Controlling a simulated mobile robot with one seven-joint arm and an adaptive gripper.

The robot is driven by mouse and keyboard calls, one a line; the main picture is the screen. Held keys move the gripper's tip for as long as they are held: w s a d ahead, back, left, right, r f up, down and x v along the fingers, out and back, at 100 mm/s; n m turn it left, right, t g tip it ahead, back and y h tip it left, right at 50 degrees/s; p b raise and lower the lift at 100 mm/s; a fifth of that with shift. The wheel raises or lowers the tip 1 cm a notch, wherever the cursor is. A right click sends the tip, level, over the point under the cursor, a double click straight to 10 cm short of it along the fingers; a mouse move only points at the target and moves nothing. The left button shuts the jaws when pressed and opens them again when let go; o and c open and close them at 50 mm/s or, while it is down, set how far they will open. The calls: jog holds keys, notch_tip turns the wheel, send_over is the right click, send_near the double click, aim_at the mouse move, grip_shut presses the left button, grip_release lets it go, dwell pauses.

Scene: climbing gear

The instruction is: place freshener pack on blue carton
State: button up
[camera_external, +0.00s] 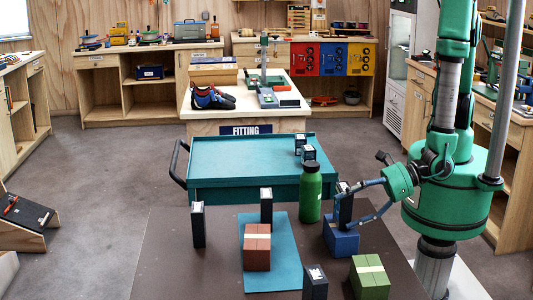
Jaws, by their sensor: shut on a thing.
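My gripper (352,208) reaches in from the right, its fingers shut around a dark freshener pack (345,210). The pack is upright with a pale top. It is at the blue carton (341,240), lined up over its top in this view. I cannot tell whether its bottom touches the carton. The blue carton sits on the dark brown table (170,262), right of the green bottle. Part of the pack is hidden by the fingers.
A green bottle (310,195) stands close left of my gripper. A red-brown carton (257,248) is on a teal mat (285,272); a green carton (370,277) is at front right. Similar dark packs (198,226) stand around the table and on the teal cart (240,165) behind.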

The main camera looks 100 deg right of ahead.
jog(key=shift+f, duration=0.1)
jog(key=o, duration=1.2)
jog(key=shift+r, duration=0.2)
jog(key=p+v, duration=0.2)
jog(key=v, duration=1)
jog(key=shift+f, duration=0.1)
